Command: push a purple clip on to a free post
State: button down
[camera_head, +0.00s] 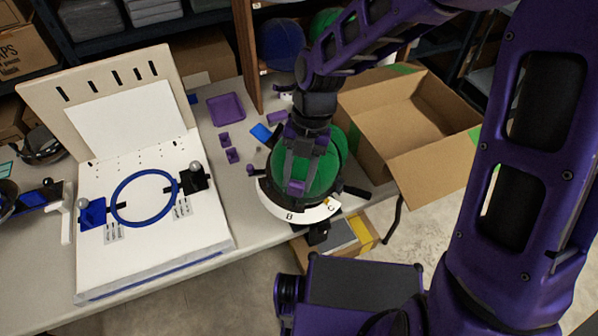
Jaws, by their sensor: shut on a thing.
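My gripper (298,180) points down in front of a green ball (318,172). It is shut on a small purple clip (296,188), which shows at the fingertips. The ball sits in a round holder with a white lettered rim (290,214); the letters B and C show on its front. The clip is over the near part of the ball, above the rim; I cannot tell whether it touches anything there. A dark post-like part (355,191) sticks out at the holder's right. Other posts are too small or hidden to tell. More purple clips (232,156) lie on the table left of the holder.
A purple tray (226,109) and a blue piece (261,132) lie behind the holder. A white board with a blue ring (118,205) stands at left. An open cardboard box (425,150) is at right. Bare table (222,190) lies between board and holder.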

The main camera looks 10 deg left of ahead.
aim_at(298, 182)
jog(key=f+b, duration=0.2)
jog(key=f, duration=0.1)
jog(key=f+b, duration=0.1)
jog(key=b, duration=0.1)
jog(key=shift+w+a+f, duration=0.15)
jog(key=shift+w, duration=0.15)
jog(key=shift+w+a+f+b, duration=0.15)
jog(key=shift+f+b, duration=0.15)
jog(key=shift+f, duration=0.4)
jog(key=shift+w+f+b, duration=0.1)
jog(key=shift+f+b, duration=0.15)
jog(key=shift+f, duration=0.4)
jog(key=shift+f, duration=0.1)
jog(key=shift+w+f, duration=0.1)
jog(key=shift+f, duration=0.3)
jog(key=shift+c, duration=1.9)
grip_release()
